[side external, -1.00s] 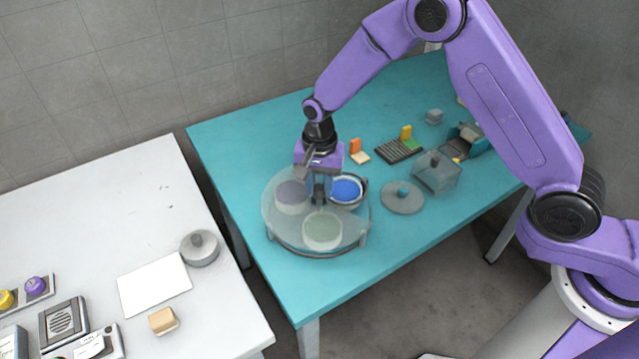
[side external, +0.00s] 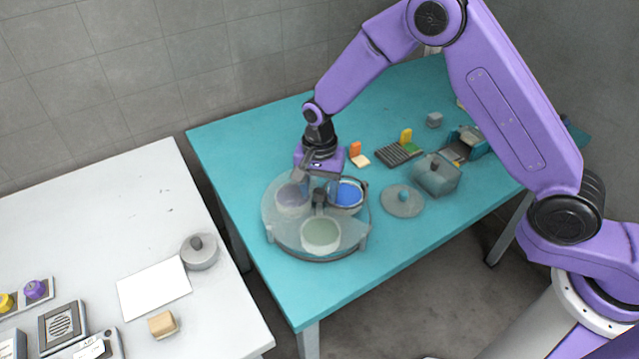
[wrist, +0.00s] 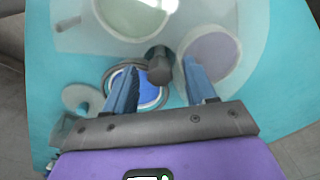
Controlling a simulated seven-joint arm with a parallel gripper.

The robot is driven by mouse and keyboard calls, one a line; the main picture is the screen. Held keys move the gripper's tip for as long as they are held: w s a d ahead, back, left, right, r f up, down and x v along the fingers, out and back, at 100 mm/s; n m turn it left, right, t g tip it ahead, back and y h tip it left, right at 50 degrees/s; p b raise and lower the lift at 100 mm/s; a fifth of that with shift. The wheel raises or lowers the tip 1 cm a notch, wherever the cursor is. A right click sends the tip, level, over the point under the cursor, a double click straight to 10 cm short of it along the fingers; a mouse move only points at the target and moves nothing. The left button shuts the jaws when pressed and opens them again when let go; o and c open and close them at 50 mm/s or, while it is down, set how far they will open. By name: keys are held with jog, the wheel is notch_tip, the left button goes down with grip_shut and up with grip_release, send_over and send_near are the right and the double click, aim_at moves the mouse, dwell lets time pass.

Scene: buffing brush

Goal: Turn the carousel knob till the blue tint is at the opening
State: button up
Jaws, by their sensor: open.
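The round carousel (side external: 345,243) stands on the teal table under a clear, hazy cover. It holds a pot of blue tint (side external: 348,194), a purple-grey pot (side external: 292,196) and a pale green pot (side external: 320,234). The blue looks vivid and uncovered, at the cover's gap on the right; the other two look hazy under the cover. The dark knob (side external: 319,198) stands at the centre. My gripper (side external: 320,183) is open and empty just above it.
The teal table's front is clear. A white table (side external: 80,220) is at left.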

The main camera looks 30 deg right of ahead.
aim_at(321, 193)
notch_tip(321, 193, up, 17)
jog(key=shift+r, duration=0.2)
dwell(0.4)
dwell(0.3)
jog(key=s+d+n, duration=0.6)
jog(key=s+n, duration=0.1)
jog(key=s, duration=0.3)
jog(key=s+d+n, duration=0.5)
jog(key=s+n, duration=0.2)
jog(key=s, duration=0.4)
jog(key=s+d+n, duration=0.6)
jog(key=s+n, duration=0.1)
jog(key=s, duration=0.3)
jog(key=shift+s+d+f+n, duration=0.3)
jog(key=shift+s+d, duration=0.05)
